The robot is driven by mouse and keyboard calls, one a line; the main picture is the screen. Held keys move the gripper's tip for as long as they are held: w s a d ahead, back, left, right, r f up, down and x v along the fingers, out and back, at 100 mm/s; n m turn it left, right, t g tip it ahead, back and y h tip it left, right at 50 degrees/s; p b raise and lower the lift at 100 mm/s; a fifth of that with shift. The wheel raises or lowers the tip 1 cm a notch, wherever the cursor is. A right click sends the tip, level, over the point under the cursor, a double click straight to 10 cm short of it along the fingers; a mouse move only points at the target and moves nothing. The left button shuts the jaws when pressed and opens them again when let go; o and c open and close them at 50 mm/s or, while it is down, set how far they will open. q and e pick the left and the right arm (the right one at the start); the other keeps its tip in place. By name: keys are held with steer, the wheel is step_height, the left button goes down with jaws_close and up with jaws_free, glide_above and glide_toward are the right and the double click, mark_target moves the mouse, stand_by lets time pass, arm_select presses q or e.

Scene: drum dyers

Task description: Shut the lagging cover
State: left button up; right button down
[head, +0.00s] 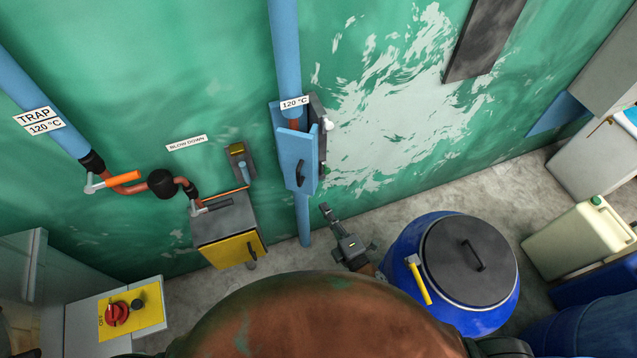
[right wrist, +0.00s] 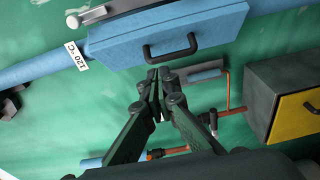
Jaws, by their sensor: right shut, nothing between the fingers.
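The lagging cover (head: 291,153) is a blue panel with a black handle (head: 301,172), on a blue casing around the vertical blue pipe. It stands out from the casing, and reddish pipe shows at the top, so it looks ajar. In the right wrist view the cover (right wrist: 205,22) lies across the top, with its black handle (right wrist: 171,50) facing me. My right gripper (head: 324,208) is shut and empty, below and right of the cover in the head view. In the right wrist view its fingertips (right wrist: 154,74) appear just below the handle; contact cannot be told. My left gripper is out of view.
A blue drum (head: 400,280) with a dark lid stands right of my right gripper. A grey box with a yellow front (head: 232,250) is left of the pipe. A cream canister (head: 575,240) stands far right. Bare floor shows between the wall and the drum.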

steer(key=p, duration=0.1)
glide_toward(313, 168)
steer(key=w+a, duration=0.1)
steer(key=a, duration=0.4)
steer(key=w, duration=0.1)
steer(key=w+d, duration=0.1)
steer(key=w, duration=0.1)
steer(key=shift+w+p, duration=0.3)
steer(key=shift+p, duration=0.05)
steer(key=shift+w+d, duration=0.2)
steer(key=shift+w, duration=0.3)
steer(key=shift+d, duration=0.1)
steer(key=shift+w+d+n+g+y, duration=0.2)
steer(key=shift+w+n+g+y, duration=0.1)
steer(key=shift+w+n+y, duration=0.1)
steer(key=shift+w+d+y+p, duration=0.15)
steer(key=shift+w+y+p, duration=0.05)
steer(key=shift+y+p, duration=0.2)
steer(key=shift+w+d+n+g, duration=0.15)
steer(key=shift+n+g, duration=0.15)
steer(key=shift+n, duration=0.1)
steer(key=shift+y, duration=0.3)
